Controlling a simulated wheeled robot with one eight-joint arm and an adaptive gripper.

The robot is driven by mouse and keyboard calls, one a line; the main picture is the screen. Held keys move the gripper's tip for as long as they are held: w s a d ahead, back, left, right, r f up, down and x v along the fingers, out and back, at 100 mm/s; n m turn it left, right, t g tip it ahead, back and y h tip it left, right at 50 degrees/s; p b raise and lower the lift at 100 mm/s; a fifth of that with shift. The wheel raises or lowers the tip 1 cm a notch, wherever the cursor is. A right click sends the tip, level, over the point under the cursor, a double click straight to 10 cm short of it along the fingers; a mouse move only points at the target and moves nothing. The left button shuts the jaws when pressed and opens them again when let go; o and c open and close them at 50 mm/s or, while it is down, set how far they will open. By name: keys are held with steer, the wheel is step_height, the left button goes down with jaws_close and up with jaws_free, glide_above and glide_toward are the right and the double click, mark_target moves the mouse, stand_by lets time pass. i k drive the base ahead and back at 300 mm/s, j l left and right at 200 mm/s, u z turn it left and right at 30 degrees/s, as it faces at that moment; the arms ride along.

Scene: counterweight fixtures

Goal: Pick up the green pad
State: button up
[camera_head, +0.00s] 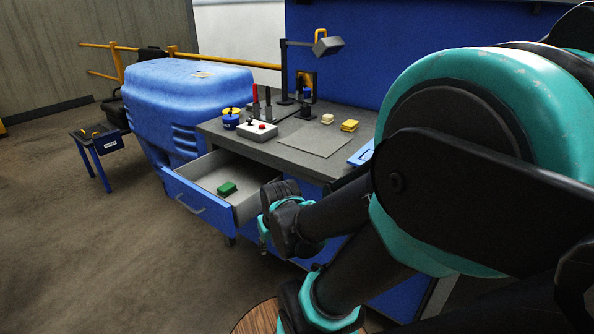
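The green pad (227,188) is a small block lying flat on the light floor of the open drawer (199,201), near the drawer's front right part. Nothing covers it and nothing touches it from above. My arm fills the right side of the view, with dark links and teal joints. One of its dark joints shows just right of the drawer, apart from the pad. I cannot make out my gripper's fingers.
The grey worktop (314,140) above the drawer holds a control box (257,130), a lamp (327,46), yellow blocks (349,125) and a blue tray (361,153). A large blue case (185,95) stands left of it. The floor before the drawer is clear.

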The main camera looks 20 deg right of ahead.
mark_target(226, 189)
steer(key=z, duration=1.3)
steer(key=u, duration=1.3)
steer(key=i+l+u, duration=0.2)
steer(key=i+l, duration=0.25)
steer(key=i+l+u, duration=0.2)
steer(key=i+l, duration=0.2)
steer(key=l, duration=0.15)
